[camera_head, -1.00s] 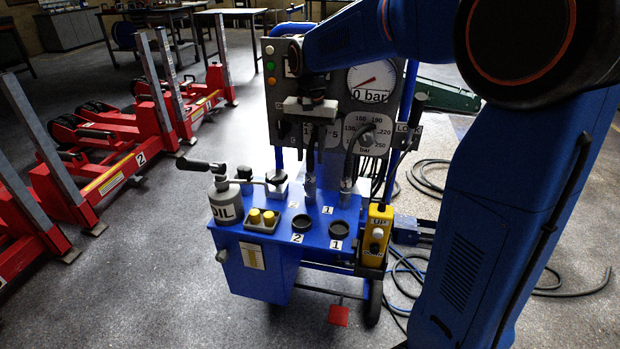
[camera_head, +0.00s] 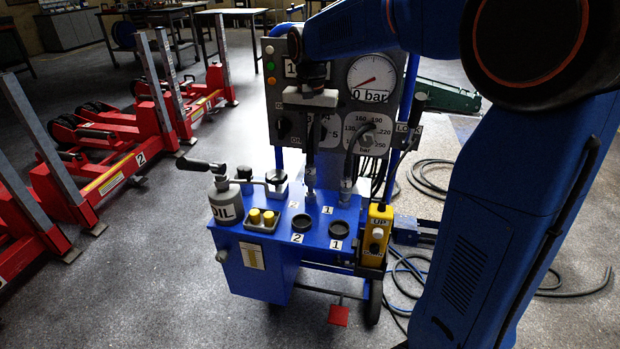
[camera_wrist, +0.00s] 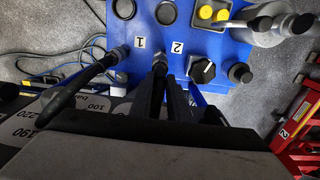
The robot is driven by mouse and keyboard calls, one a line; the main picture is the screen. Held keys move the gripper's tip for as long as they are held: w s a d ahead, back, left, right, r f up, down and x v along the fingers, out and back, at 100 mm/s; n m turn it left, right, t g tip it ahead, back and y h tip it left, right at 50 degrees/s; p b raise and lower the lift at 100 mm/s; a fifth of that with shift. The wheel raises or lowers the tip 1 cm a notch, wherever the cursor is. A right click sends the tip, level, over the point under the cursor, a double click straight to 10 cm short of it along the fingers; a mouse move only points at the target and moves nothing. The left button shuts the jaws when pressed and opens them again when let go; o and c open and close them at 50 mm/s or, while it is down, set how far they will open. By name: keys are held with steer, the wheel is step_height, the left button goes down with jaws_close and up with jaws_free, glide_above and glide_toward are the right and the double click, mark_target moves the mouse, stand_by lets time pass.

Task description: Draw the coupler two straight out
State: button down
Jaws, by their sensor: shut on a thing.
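My gripper (camera_head: 310,145) points down in front of the trolley's grey panel. Its dark fingers are shut on coupler two (camera_head: 310,182), the left of two hose ends standing on the blue deck. In the wrist view, coupler two (camera_wrist: 160,66) shows just beyond my fingers, beside the label "2". It looks upright; I cannot tell whether its lower end is clear of its port. Coupler one (camera_head: 347,186) stands upright to its right, with a black hose; it also shows in the wrist view (camera_wrist: 113,54).
Two black round caps (camera_head: 302,222) are at the deck's front. An oil can (camera_head: 226,203), yellow buttons (camera_head: 262,217) and a yellow pendant (camera_head: 376,235) are close by. A gauge (camera_head: 371,78) reads 0 bar. Red jacks (camera_head: 110,160) stand at the left.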

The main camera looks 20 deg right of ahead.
steer(key=shift+r, duration=1.25)
steer(key=shift+r, duration=2.4)
